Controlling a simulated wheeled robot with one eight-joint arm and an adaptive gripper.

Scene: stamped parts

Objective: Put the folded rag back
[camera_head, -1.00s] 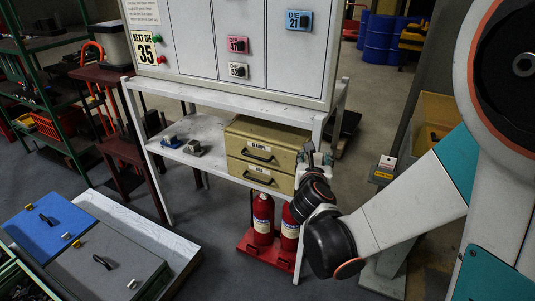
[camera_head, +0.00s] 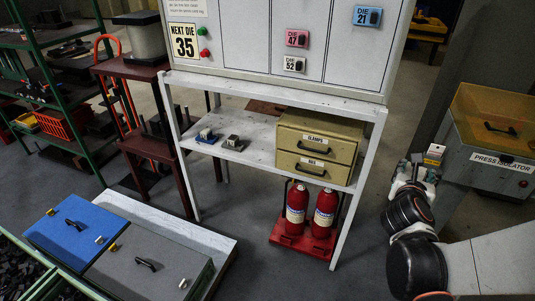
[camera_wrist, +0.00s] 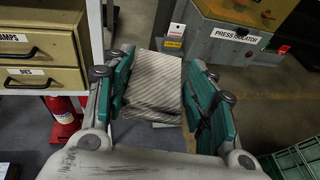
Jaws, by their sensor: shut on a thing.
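The folded rag (camera_wrist: 153,82) is a grey, finely striped cloth pad in the middle of the wrist view. My gripper (camera_wrist: 160,88) is shut on it, with teal-backed fingers on its left and right sides. The rag is held off the floor. In the head view my gripper (camera_head: 414,172) is at the right, between the shelf stand and the press isolator. I cannot make out the rag clearly in that view.
A white shelf stand (camera_head: 262,147) holds a beige two-drawer cabinet (camera_head: 316,150), both drawers closed. Red extinguishers (camera_head: 297,203) stand under it. The grey press isolator (camera_head: 485,160) is at the right. Blue and grey lidded boxes (camera_head: 75,226) sit at the lower left.

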